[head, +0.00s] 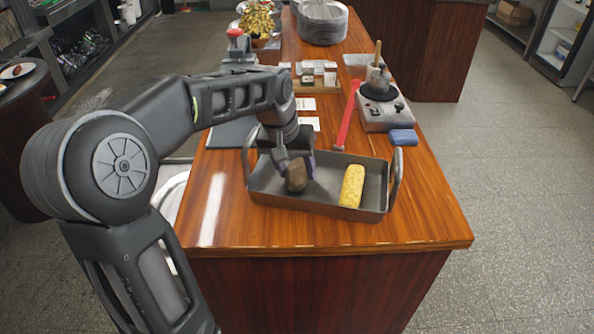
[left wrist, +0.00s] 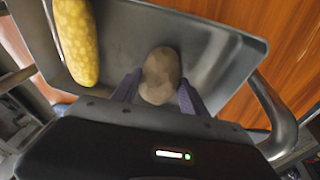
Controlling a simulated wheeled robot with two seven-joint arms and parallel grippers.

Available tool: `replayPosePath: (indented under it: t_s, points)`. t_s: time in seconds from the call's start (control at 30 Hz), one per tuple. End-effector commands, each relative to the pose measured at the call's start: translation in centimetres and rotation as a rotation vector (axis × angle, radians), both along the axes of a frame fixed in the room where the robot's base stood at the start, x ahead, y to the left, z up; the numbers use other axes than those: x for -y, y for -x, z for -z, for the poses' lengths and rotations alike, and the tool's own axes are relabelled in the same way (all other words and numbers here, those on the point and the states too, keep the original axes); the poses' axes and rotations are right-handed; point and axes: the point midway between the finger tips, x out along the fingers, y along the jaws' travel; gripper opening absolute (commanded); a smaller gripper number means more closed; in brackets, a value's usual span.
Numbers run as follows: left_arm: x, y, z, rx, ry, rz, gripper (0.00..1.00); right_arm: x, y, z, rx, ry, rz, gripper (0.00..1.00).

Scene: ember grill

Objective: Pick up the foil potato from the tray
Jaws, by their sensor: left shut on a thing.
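The foil potato (head: 296,176) is a brownish-grey, rounded lump in the left part of the dark grey tray (head: 330,203). My left gripper (head: 297,172) reaches down into the tray from above, with its fingers on both sides of the potato. In the left wrist view the potato (left wrist: 160,76) sits between the two fingers of the gripper (left wrist: 158,90), which is shut on it. Whether the potato touches the tray floor cannot be told. My right gripper is not in view.
A yellow corn cob (head: 352,186) lies in the right part of the tray. The tray has raised handles at both ends. Behind it are a red-handled tool (head: 347,115), a grey appliance (head: 383,112) and a blue sponge (head: 403,137). The counter's front edge is clear.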

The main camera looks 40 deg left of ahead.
Motion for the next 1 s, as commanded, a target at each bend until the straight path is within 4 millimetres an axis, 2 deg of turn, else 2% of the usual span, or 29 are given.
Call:
replayPosePath:
  t_s: [0.17,0.4,0.6,0.73,1.0]
  points:
    - [0.0,-0.1,-1.8,0.005,-0.001,0.001,0.02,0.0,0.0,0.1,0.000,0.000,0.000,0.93]
    - [0.0,-0.2,-6.4,0.007,-0.001,0.000,0.02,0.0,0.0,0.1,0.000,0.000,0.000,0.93]
    - [0.0,-0.1,-9.3,0.004,-0.001,0.001,0.02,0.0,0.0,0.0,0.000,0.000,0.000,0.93]
    - [0.0,0.0,-10.0,0.002,0.000,0.001,0.02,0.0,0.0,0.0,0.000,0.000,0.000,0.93]
    - [0.0,0.0,-10.0,0.002,0.000,0.000,0.02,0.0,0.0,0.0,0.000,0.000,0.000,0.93]
